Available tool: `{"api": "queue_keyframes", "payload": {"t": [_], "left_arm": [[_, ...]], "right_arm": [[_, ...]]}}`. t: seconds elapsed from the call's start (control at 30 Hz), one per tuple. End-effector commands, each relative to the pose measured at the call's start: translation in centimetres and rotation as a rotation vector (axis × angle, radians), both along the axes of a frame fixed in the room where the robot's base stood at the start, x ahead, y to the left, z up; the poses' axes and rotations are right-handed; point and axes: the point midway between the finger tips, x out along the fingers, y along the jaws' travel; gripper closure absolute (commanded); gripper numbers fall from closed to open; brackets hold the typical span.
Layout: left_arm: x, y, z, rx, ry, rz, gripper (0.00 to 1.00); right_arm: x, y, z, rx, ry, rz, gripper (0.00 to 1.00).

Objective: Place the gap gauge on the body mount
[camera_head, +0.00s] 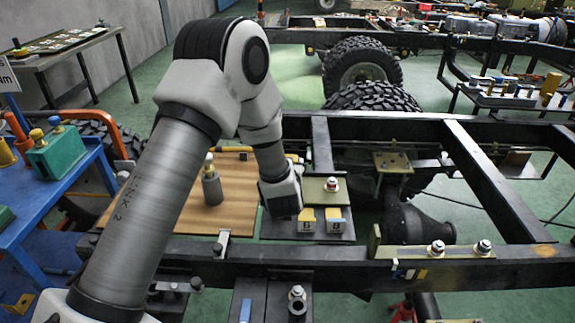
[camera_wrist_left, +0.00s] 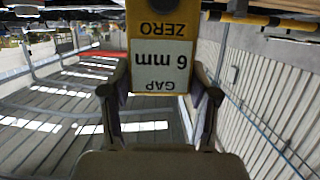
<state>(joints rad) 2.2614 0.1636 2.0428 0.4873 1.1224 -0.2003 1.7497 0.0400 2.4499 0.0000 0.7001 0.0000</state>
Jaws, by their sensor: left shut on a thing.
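The gap gauge (camera_wrist_left: 163,60) is a yellow block with a white label reading "GAP 6 mm" and "ZERO", upside down in the left wrist view. My left gripper (camera_wrist_left: 160,97) is shut on it, with a finger at each side. In the head view my left gripper (camera_head: 284,190) is over the near chassis bay; its fingertips and the held gauge are hidden there. An olive plate with a bolt (camera_head: 325,192) is just right of it. Another olive bracket with bolts (camera_head: 430,252) sits on the near rail. I cannot tell which is the body mount. My right gripper is not in view.
A grey cylinder (camera_head: 212,187) stands on a wooden board (camera_head: 160,205). Black frame rails surround the bay. A blue table (camera_head: 50,205) is at left.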

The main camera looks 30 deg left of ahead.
Motion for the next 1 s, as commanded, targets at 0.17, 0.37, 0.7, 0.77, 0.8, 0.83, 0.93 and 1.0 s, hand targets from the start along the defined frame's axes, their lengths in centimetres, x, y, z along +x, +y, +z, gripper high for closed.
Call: {"api": "queue_keyframes", "payload": {"t": [0.17, 0.37, 0.7, 0.77, 0.8, 0.83, 0.93, 1.0], "left_arm": [[0.0, 0.0, -0.3, 0.000, 0.000, 0.000, 0.33], [0.0, 0.0, -0.3, 0.000, 0.000, 0.000, 0.15], [-1.2, -0.9, 0.5, 0.001, 0.001, -0.003, 0.15], [-2.3, -1.5, 1.0, 0.002, 0.002, -0.004, 0.15], [-3.1, -2.1, 1.3, 0.002, 0.002, -0.004, 0.15], [-3.8, -2.5, 1.5, 0.004, 0.001, -0.004, 0.15], [-6.0, -3.9, 2.3, 0.005, 0.002, -0.005, 0.15], [-7.4, -4.7, 2.8, 0.006, 0.001, -0.004, 0.15]], "right_arm": [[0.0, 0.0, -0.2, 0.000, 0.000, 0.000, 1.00], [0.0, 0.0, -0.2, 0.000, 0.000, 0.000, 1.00], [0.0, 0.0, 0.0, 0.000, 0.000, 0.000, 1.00], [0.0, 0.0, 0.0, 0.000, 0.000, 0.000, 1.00], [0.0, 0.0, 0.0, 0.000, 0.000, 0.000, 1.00], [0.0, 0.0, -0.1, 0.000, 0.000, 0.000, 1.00], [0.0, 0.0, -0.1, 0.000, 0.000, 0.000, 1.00], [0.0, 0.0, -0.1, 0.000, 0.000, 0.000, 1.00]]}}
